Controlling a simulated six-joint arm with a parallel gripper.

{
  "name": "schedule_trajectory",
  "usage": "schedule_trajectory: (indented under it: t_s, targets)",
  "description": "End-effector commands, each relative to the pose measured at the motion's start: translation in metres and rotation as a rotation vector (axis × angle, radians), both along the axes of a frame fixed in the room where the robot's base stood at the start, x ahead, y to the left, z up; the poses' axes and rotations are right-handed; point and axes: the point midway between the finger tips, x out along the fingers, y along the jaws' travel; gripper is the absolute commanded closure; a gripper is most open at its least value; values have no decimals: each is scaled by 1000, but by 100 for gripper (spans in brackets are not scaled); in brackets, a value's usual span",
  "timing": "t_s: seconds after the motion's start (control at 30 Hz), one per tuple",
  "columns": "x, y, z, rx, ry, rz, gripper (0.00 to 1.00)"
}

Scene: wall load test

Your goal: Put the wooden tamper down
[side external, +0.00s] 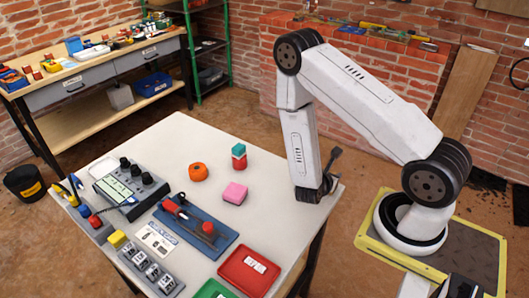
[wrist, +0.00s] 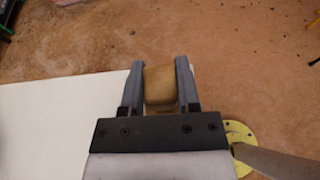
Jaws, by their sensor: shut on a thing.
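The wooden tamper shows in the wrist view as a brown, rounded block-like part (wrist: 160,88) between the two grey fingers of my gripper (wrist: 160,66). The fingers touch it on both sides and are shut on it. The rest of the tamper is hidden or cannot be made out. In the side view my gripper (side external: 322,186) is low at the right corner of the white table (side external: 268,205). I cannot tell from these views whether the tamper touches the tabletop.
The table's right end near my gripper is clear. A pink block (side external: 235,194), an orange ring (side external: 198,172) and stacked teal and red blocks (side external: 239,157) stand farther left. A blue tray (side external: 225,238) and a red tray (side external: 249,270) lie toward the front. Bare floor lies beyond the edge.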

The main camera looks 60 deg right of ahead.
Motion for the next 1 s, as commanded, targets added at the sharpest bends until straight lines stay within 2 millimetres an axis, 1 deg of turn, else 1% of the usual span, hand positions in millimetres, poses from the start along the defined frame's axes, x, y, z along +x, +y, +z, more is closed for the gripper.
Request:
schedule_trajectory:
  t_s: [0.43, 0.47, 0.5, 0.57, 1.0]
  targets:
    - [0, 0, -4, 0, 0, 0, 100]
    - [0, 0, -4, 0, 0, 0, 56]
    - [0, 0, -4, 0, 0, 0, 43]
    - [0, 0, -4, 0, 0, 0, 24]
    - [0, 0, -2, 0, 0, 0, 24]
